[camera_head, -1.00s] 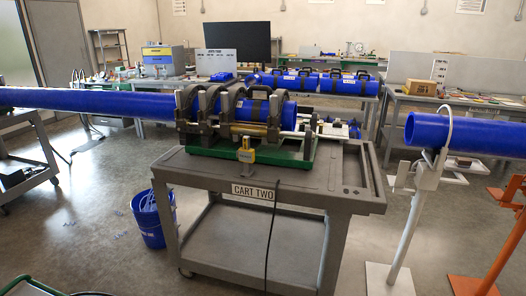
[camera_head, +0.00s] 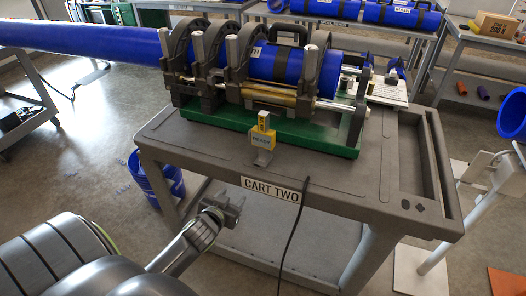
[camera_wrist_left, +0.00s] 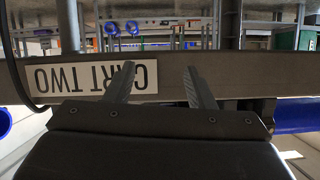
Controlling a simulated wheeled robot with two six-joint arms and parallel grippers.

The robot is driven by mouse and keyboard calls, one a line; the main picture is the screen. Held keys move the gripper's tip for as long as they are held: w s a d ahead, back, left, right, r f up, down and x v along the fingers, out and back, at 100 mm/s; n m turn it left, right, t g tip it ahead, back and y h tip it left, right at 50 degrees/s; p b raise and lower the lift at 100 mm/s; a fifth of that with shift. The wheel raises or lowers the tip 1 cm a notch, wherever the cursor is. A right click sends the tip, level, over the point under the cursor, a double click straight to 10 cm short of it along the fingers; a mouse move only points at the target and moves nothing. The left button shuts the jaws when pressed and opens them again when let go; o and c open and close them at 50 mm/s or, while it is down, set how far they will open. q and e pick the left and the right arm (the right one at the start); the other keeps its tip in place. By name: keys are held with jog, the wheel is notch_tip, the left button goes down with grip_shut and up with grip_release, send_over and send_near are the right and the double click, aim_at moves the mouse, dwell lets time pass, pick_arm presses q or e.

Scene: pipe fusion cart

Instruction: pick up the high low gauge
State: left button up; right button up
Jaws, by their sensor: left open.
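A small yellow and grey device (camera_head: 263,137), which I take to be the high low gauge, stands upright at the front edge of the grey cart's top (camera_head: 345,185), just in front of the green machine base. My left gripper (camera_head: 232,207) is below the cart top's front edge, lower and to the left of the device, apart from it. It is open and empty. In the left wrist view, its two fingers (camera_wrist_left: 159,75) point at the cart's front edge beside the upside-down CART TWO sign (camera_wrist_left: 88,78). The device cannot be made out there. My right gripper is not in view.
The pipe fusion machine (camera_head: 255,125) with its blue pipe (camera_head: 85,42) fills the cart's back. A black cable (camera_head: 292,235) hangs over the front edge right of the device. A blue bucket (camera_head: 160,180) stands at left. The cart top's front right is clear.

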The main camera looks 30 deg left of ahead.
pick_arm(q)
notch_tip(320, 180, up, 12)
jog(key=d+t, duration=0.2)
jog(key=t, duration=0.3)
send_near(262, 123)
jog(key=s, duration=0.4)
jog(key=w, duration=0.3)
jog(key=w+p, duration=0.1)
jog(key=w, duration=0.3)
jog(key=w+a+r+p, duration=0.1)
jog(key=w, duration=0.2)
jog(key=shift+w+a, duration=0.1)
jog(key=shift+w, duration=0.05)
jog(key=shift+w+a+p, duration=0.1)
jog(key=shift+w+p, duration=0.2)
jog(key=shift+w, duration=0.45)
jog(key=shift+w+a+f+p, duration=0.15)
jog(key=shift+w+p, duration=0.1)
jog(key=shift+w, duration=0.6)
jog(key=shift+w+a+f+p, duration=0.1)
jog(key=shift+w+a+p, duration=0.1)
jog(key=shift+w, duration=0.6)
jog(key=shift+w+a+f+p, duration=0.15)
jog(key=shift+w+p, duration=0.1)
jog(key=shift+w, duration=0.6)
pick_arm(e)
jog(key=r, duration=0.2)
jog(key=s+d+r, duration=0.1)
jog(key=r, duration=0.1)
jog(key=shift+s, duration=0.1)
